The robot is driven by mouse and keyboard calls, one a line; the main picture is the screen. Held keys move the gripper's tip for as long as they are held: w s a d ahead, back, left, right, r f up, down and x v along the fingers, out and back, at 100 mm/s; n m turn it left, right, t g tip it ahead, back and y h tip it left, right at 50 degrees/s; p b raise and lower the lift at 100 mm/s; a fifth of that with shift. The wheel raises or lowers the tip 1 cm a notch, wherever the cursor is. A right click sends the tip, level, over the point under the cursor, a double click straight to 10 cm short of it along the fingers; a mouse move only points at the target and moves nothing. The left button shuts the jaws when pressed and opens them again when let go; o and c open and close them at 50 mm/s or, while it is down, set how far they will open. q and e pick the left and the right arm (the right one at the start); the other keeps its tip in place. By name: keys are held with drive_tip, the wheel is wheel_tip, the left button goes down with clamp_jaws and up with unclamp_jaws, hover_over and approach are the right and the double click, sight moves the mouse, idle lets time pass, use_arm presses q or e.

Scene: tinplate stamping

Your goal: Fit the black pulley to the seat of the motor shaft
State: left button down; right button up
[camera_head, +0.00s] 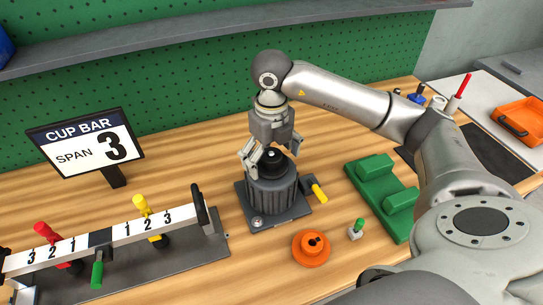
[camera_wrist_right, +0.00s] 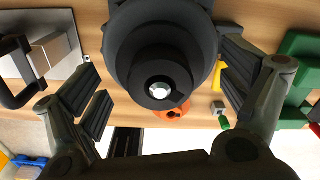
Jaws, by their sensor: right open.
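The motor (camera_head: 271,190) is a dark grey ribbed cylinder standing upright on a dark base plate. The black pulley (camera_head: 271,157) is on top of the motor. In the wrist view the pulley (camera_wrist_right: 150,62) is a stepped black round part, with the bright end of the motor shaft (camera_wrist_right: 160,90) showing in its bore. I cannot tell how deep it sits on its seat. My right gripper (camera_head: 270,154) is open above the motor. Its fingers stand on either side of the pulley, apart from it, in the wrist view (camera_wrist_right: 162,88). My left gripper is out of view.
A yellow handle (camera_head: 318,191) sticks out beside the motor. An orange round part (camera_head: 311,248), a small green-topped piece (camera_head: 357,229) and a green fixture (camera_head: 384,192) are to the right. The numbered bar stand (camera_head: 100,243) and the sign (camera_head: 88,147) are at left.

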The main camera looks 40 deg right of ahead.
wheel_tip(320, 180, up, 12)
idle(0.8)
drive_tip(key=shift+f, duration=0.1)
idle(0.4)
